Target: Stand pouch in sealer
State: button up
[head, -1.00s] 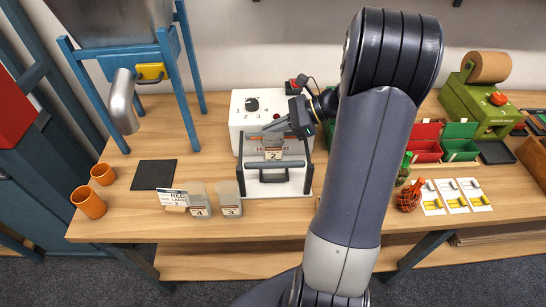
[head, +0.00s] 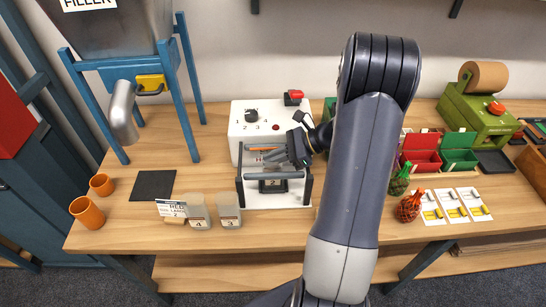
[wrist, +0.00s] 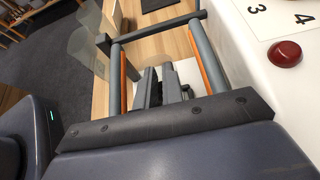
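The pouch film is hard to make out there.
Pouches 4 (head: 198,210) and 3 (head: 228,208) stand left of the sealer by a label card (head: 171,208). A dark mat (head: 153,185) and orange cups (head: 88,212) lie further left. Netted bags (head: 408,207) and red and green boxes stand to the right.

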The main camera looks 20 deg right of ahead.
jog(key=o, duration=0.4)
jog(key=shift+r, duration=0.25)
jog(key=b+v, duration=0.1)
jog(key=v, duration=1.1)
jog(key=shift+d, duration=0.1)
